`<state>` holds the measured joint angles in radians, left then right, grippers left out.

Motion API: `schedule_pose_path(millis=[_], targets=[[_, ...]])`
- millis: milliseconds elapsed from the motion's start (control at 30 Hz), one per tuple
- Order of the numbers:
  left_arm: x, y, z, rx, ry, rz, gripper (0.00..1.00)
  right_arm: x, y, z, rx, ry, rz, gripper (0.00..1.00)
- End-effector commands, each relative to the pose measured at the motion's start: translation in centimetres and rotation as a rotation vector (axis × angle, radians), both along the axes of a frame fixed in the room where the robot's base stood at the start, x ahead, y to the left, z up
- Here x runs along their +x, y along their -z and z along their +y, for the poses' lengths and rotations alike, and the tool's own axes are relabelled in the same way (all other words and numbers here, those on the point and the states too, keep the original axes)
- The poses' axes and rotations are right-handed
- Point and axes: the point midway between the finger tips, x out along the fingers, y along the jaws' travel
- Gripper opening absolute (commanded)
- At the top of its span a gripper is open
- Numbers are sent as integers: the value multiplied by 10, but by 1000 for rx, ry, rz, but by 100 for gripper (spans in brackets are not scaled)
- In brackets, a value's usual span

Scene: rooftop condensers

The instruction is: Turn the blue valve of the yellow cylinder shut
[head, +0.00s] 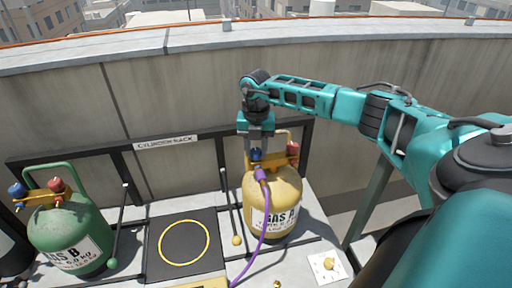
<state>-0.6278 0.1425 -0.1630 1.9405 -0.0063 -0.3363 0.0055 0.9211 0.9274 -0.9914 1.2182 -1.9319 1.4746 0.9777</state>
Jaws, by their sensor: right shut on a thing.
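The yellow cylinder (283,190), labelled GAS A, stands upright on the rack shelf right of centre. Its blue valve (256,155) is on the upper left of its top, and a red valve (293,149) is on the right. A purple hose (265,205) runs from a fitting just below the blue valve. My right gripper (256,148) reaches down from above and is shut on the blue valve, partly hiding it. My left gripper is not in view.
A green cylinder (70,232), labelled GAS B, stands at the left with its own blue and red valves. Between the cylinders is an empty black pad (161,243) with a yellow ring. A dark rack frame and a concrete wall (190,85) stand behind.

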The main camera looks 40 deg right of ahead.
Motion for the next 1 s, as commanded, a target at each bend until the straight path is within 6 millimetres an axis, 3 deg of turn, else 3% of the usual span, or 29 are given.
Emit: schedule_pose_path(millis=[233,267,500,800,1000], targets=[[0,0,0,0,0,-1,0,1,-1,-1,1,4,-2,6],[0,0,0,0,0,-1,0,1,-1,-1,1,4,-2,40],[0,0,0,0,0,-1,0,0,0,0,1,2,-1,63],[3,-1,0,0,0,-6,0,0,-4,0,1,0,-1,63],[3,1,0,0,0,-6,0,1,-34,-1,0,-1,-6,63]])
